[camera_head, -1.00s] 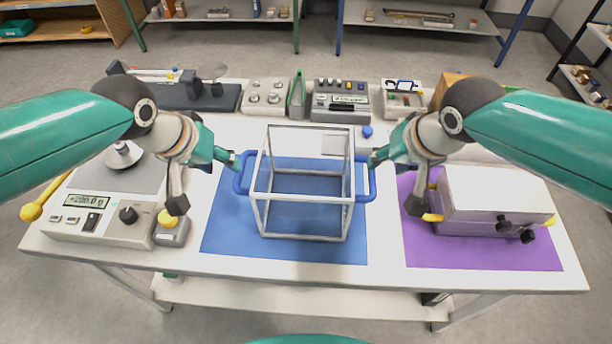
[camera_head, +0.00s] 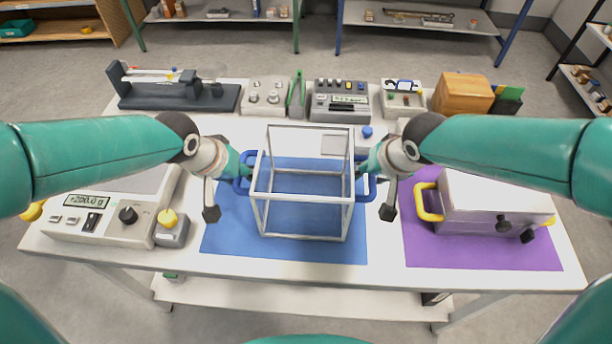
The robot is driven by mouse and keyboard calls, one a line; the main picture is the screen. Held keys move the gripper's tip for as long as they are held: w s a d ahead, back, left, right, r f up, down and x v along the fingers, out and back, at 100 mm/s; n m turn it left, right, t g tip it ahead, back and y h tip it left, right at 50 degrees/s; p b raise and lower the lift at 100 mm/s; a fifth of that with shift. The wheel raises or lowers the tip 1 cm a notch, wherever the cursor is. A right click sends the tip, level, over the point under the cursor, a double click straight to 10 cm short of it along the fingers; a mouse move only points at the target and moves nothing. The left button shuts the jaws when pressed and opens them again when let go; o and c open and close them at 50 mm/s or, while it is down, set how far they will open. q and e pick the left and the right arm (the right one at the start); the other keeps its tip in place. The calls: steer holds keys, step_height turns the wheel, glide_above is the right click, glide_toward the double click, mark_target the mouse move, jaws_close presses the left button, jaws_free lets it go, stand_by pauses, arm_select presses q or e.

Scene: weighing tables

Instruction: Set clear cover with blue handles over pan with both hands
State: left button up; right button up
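The clear box-shaped cover (camera_head: 303,237) with a whitish frame stands on a blue mat (camera_head: 225,235) in the middle of the table. It has a blue handle (camera_head: 240,187) on the left and another blue handle (camera_head: 367,190) on the right. My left gripper (camera_head: 248,170) is at the left handle and my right gripper (camera_head: 361,170) is at the right handle. Their fingertips are small and partly hidden, so their closure is unclear. The scale (camera_head: 105,222) at the left reads about 200.0 g. My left arm hides most of its metal pan (camera_head: 148,180).
A metal box (camera_head: 480,215) with yellow handles sits on a purple mat (camera_head: 430,250) at the right. A grey button box (camera_head: 172,232) stands beside the scale. Instruments (camera_head: 340,107), a balance (camera_head: 180,95) and a wooden block (camera_head: 463,94) line the back edge.

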arm_select(q)
jaws_close()
arm_select(e)
jaws_close()
arm_select(q)
steer(key=shift+r, duration=0.2)
arm_select(e)
steer(key=shift+w+r, duration=0.1)
steer(key=shift+r, duration=0.1)
